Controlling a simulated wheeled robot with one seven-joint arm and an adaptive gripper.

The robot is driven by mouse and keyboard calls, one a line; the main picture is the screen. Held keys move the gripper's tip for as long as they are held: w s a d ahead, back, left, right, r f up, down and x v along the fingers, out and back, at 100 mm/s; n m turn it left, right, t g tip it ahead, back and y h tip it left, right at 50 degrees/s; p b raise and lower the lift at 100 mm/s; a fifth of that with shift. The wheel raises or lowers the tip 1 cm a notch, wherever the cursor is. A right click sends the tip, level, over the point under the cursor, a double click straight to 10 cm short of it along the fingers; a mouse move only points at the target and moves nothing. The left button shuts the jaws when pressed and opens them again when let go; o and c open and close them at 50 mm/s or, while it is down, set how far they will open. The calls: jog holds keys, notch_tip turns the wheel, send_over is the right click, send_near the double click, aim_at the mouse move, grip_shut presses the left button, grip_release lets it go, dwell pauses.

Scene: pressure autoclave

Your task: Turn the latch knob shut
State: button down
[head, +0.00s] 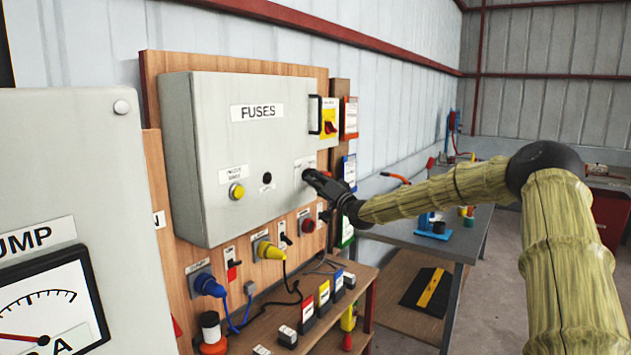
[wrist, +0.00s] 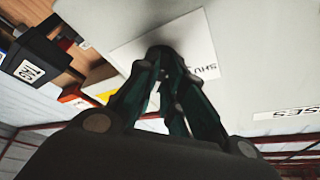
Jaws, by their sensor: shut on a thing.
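A grey cabinet (head: 205,130) marked FUSES hangs on a wooden board. My gripper (head: 308,175) is at the lower right of its front face, over a small white label. In the wrist view the fingertips (wrist: 163,62) are closed around a dark knob (wrist: 163,52) on the cabinet face (wrist: 235,45). The fingers hide most of the knob, so I cannot tell which way it is turned. Part of the label, with letters reading SHU, shows beside the fingers in the wrist view (wrist: 205,70).
A black door handle (head: 315,114) and a yellow panel with a red switch (head: 329,126) are just above my gripper. Below are a yellow plug (head: 268,250), a blue plug (head: 208,285) and a wooden shelf (head: 325,318) with several small boxes. A grey pump panel (head: 70,160) stands at the left.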

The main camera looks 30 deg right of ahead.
jog(key=shift+f+b, duration=0.2)
jog(key=shift+b, duration=0.15)
jog(key=shift+w+d+r+n+g+y+b, duration=0.15)
jog(key=shift+n+g+y+b, duration=0.6)
jog(key=shift+n+y+b, duration=2.35)
jog(key=shift+d+f+n+g+y+b, duration=0.2)
jog(key=shift+n+g+y+b, duration=0.7)
jog(key=shift+n, duration=4.4)
jog(key=shift+w+d+r+n+g+y+b, duration=0.2)
jog(key=shift+n+g+y+b, duration=0.45)
jog(key=shift+n+y+b, duration=2.4)
jog(key=n+h+p, duration=0.1)
jog(key=n+h, duration=0.1)
jog(key=h, duration=0.1)
jog(key=shift+s+d+n+p, duration=0.1)
jog(key=shift+n+p, duration=0.25)
jog(key=shift+p, duration=0.05)
jog(key=c, duration=1.5)
grip_release()
jog(key=shift+d, duration=0.15)
